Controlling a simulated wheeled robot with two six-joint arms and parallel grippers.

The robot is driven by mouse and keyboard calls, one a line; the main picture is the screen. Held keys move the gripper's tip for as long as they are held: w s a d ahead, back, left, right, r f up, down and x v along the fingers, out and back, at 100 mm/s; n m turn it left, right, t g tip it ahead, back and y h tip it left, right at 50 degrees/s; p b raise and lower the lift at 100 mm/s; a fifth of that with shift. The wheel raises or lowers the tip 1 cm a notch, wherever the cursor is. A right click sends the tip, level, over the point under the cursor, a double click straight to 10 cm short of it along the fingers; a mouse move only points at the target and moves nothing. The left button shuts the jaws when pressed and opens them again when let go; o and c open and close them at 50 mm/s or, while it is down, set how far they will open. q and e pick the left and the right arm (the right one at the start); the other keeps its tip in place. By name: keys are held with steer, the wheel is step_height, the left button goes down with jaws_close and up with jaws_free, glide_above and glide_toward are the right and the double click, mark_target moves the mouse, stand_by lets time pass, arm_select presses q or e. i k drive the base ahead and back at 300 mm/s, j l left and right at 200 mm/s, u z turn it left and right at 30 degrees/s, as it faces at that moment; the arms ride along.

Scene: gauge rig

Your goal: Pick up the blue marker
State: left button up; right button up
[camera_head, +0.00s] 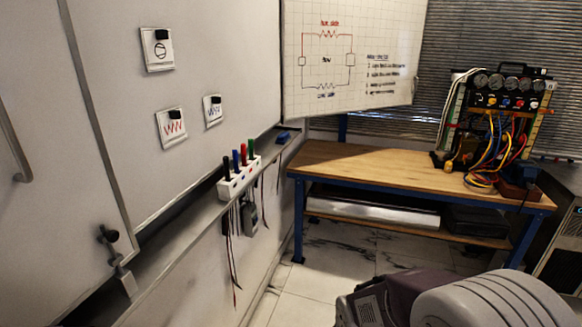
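The blue marker (236,160) stands upright in a white holder (232,186) on the ledge below the whiteboard, left of the picture's middle. It stands between a black marker (227,169) on its left and a red marker (244,155) on its right. A green marker (251,149) is at the far right end of the row. The lower parts of the markers are hidden in the holder. Neither of my grippers shows in the head view.
Leads and a small grey device (249,217) hang below the ledge. A blue eraser-like block (283,136) lies farther along it. A wooden-topped bench (370,165) stands at the back, with a gauge rig (496,115) on its right. Tiled floor lies open before the bench.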

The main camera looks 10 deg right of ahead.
mark_target(235, 158)
steer(key=i+l+u, duration=0.4)
steer(key=l, duration=0.3)
steer(key=i+l+u, duration=0.2)
steer(key=l, duration=0.15)
steer(key=i+l+u, duration=0.2)
steer(key=l, duration=0.2)
steer(key=l+u, duration=0.2)
steer(key=l, duration=0.25)
